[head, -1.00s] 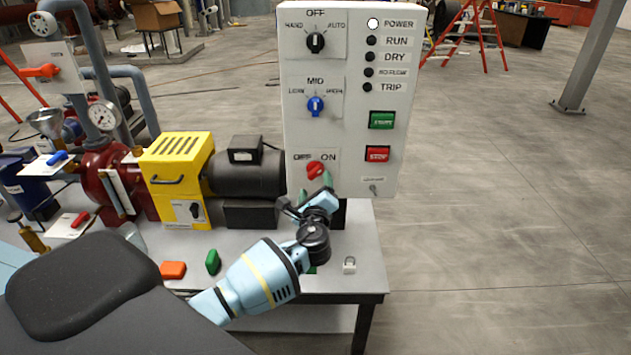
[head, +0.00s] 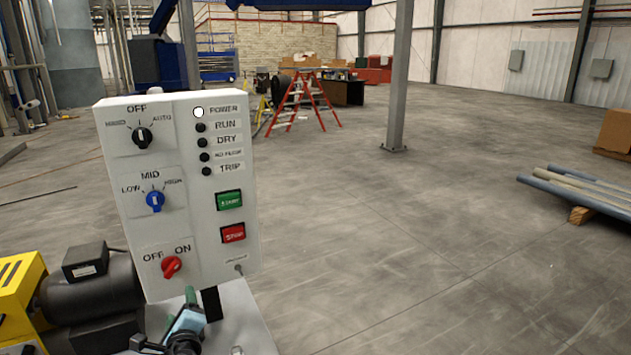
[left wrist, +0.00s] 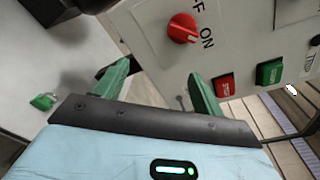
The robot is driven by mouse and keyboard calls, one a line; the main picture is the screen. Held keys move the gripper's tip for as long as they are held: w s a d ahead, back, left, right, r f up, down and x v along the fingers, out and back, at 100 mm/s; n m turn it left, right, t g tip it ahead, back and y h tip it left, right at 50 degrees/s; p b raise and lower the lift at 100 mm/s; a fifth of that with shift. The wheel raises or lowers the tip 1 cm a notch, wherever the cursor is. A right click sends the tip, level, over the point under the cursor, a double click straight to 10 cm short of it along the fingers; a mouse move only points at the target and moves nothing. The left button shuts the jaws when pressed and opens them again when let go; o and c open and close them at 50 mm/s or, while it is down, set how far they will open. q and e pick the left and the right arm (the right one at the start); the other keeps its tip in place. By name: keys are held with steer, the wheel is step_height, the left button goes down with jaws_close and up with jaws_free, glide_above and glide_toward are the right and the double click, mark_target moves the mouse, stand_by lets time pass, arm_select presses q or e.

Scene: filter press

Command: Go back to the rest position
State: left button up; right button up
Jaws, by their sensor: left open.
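My left gripper (head: 190,297) is at the bottom of the head view, just below the white control panel (head: 245,200). In the left wrist view its two green fingers (left wrist: 160,85) are spread apart with nothing between them. They are close below the panel's red OFF/ON knob (head: 171,267), which also shows in the left wrist view (left wrist: 182,28), and look clear of it. The knob's handle slants toward the ON side. My right gripper is not in view.
A dark motor (head: 95,295) and a yellow housing (head: 20,290) stand left of the panel. A small green object (left wrist: 45,101) lies on the grey table. Open floor spreads to the right, with a steel column (head: 400,80), a red ladder (head: 300,105) and pipes (head: 580,190).

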arm_select(q)
steer(key=s+d+f+n+g+h, duration=0.25)
steer(key=s+d+f+n, duration=0.2)
steer(key=s+f, duration=0.45)
steer(key=s+d+f+n+g+h, duration=0.1)
steer(key=s+d+f+n+h, duration=0.3)
steer(key=s+f, duration=0.45)
steer(key=s+d+f+n+g+h, duration=0.1)
steer(key=s+d+f+n, duration=0.1)
steer(key=s+n, duration=0.3)
steer(key=s+d+f+n+h, duration=0.2)
steer(key=s+d+n, duration=0.2)
steer(key=s, duration=1)
steer(key=shift+f+n+g, duration=0.15)
steer(key=shift+n+g, duration=0.2)
steer(key=shift+h, duration=0.25)
